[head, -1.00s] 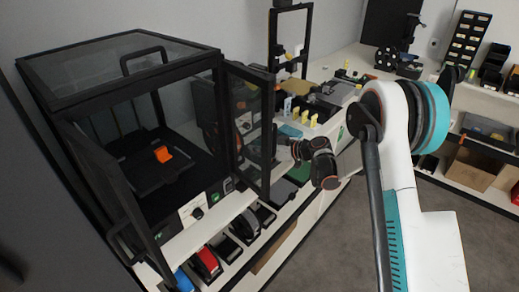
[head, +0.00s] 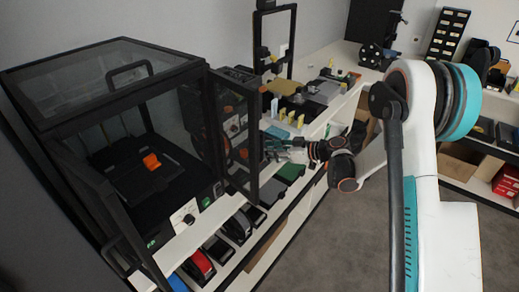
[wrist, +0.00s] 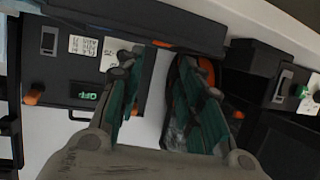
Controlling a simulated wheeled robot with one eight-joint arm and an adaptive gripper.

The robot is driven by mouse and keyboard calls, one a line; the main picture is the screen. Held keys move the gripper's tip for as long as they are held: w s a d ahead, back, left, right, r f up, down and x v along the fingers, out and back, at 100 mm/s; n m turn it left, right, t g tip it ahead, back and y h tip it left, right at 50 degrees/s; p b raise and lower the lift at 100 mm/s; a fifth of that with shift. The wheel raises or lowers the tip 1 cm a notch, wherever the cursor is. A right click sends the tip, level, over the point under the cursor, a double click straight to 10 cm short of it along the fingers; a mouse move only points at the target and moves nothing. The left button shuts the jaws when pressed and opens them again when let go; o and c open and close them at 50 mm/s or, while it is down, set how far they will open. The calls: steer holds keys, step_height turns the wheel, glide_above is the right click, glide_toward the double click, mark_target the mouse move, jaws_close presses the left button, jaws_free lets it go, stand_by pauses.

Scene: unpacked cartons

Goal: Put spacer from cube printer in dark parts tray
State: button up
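My gripper (head: 276,149) is outside the printer, to the right of the open right door (head: 240,140). In the wrist view its two green-padded fingers (wrist: 160,75) are apart, with nothing visibly held between them. The spacer cannot be made out in the wrist view. I cannot tell surely which dark container is the parts tray.
The right door panel stands between my gripper and the printer's inside. Yellow and pale pieces (head: 283,115) stand on the counter behind my gripper. A dark panel with a green-lit display (wrist: 85,95) is close in the wrist view. Open floor (head: 330,240) lies in front.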

steer(key=shift+v, duration=0.75)
steer(key=s+d+r+m+h, duration=0.2)
steer(key=s+r+m+h, duration=0.1)
steer(key=s+r, duration=0.5)
steer(key=s+d+r+m+h, duration=0.3)
steer(key=s+r+m, duration=0.1)
steer(key=s+r, duration=0.35)
steer(key=s+d+m+h, duration=0.3)
steer(key=s+d, duration=0.1)
steer(key=s, duration=0.7)
steer(key=s+d+m+h, duration=0.2)
steer(key=s+d, duration=0.3)
steer(key=s, duration=0.6)
steer(key=shift+r+m+t+h, duration=0.3)
steer(key=shift+m+t+h, duration=0.1)
steer(key=shift+h, duration=0.3)
